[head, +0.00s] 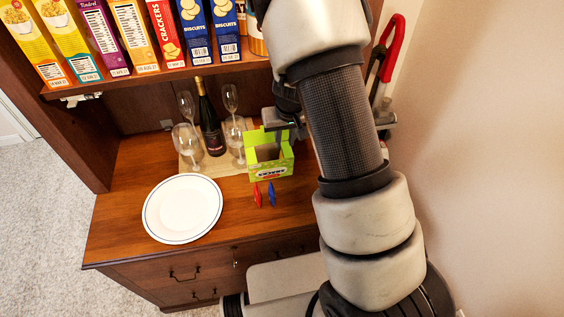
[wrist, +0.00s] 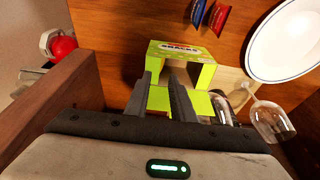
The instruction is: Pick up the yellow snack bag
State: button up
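I cannot make out a yellow snack bag in either view. A bright green snack box (head: 271,171) stands open on the wooden counter; it also shows in the wrist view (wrist: 183,50). A red packet (head: 257,194) and a blue packet (head: 271,194) are on the counter in front of it; they show at the top of the wrist view too. My gripper (wrist: 162,80) is at the box's open side, its two dark fingers apart with green box surface showing between them. Nothing is visibly held. In the head view my gripper is largely hidden by my arm.
A white plate (head: 183,209) lies on the counter at left. A dark bottle (head: 209,124) and several wine glasses stand on a tan mat behind it. Cereal and biscuit boxes line the shelf (head: 150,78) above. A wooden side panel (wrist: 45,115) is close to my gripper.

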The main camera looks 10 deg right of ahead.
aim_at(283, 153)
jog(key=x, duration=0.9)
jog(key=shift+w+r, duration=0.1)
jog(key=shift+w, duration=0.2)
grip_shut()
